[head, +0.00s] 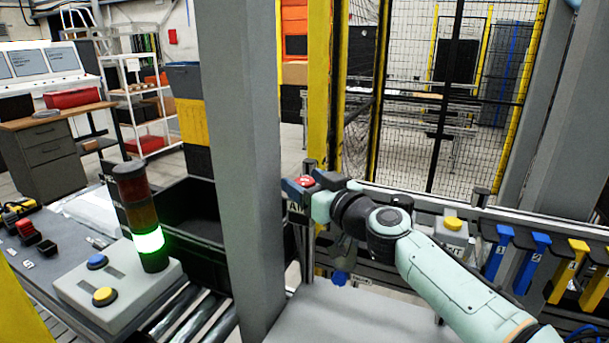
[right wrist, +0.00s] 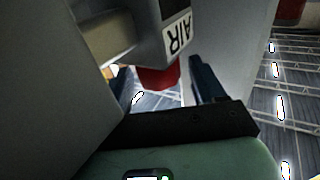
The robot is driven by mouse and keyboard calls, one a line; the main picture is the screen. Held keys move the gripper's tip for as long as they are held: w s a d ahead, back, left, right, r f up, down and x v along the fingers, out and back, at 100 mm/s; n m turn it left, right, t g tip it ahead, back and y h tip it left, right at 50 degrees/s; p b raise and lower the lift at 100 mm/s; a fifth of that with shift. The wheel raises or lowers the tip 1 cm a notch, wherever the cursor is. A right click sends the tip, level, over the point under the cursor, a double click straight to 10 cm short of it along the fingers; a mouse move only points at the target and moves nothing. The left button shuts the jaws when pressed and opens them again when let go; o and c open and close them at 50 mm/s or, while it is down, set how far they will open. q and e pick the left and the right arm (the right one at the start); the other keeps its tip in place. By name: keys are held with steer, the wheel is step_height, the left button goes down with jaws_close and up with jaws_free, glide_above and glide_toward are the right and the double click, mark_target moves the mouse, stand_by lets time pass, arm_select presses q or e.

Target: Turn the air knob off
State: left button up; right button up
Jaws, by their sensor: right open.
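The air knob (head: 305,181) is red and sits on top of a grey box with a white AIR label (head: 297,208), just right of the grey post in the head view. In the right wrist view the red knob (right wrist: 160,77) shows beside the AIR label (right wrist: 177,37), between the two dark fingers. My right gripper (head: 308,184) is open around the knob, one finger on each side. I cannot tell whether either finger touches it. My left gripper is not in view.
A thick grey post (head: 240,150) stands just left of the knob. A signal tower glowing green (head: 149,241) rises from a box with blue and yellow buttons at the left. Blue and yellow numbered handles (head: 531,263) line the right. A mesh fence (head: 440,100) stands behind.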

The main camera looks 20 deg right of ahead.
steer(key=shift+w+a, duration=0.1)
steer(key=shift+w, duration=0.35)
steer(key=c, duration=1)
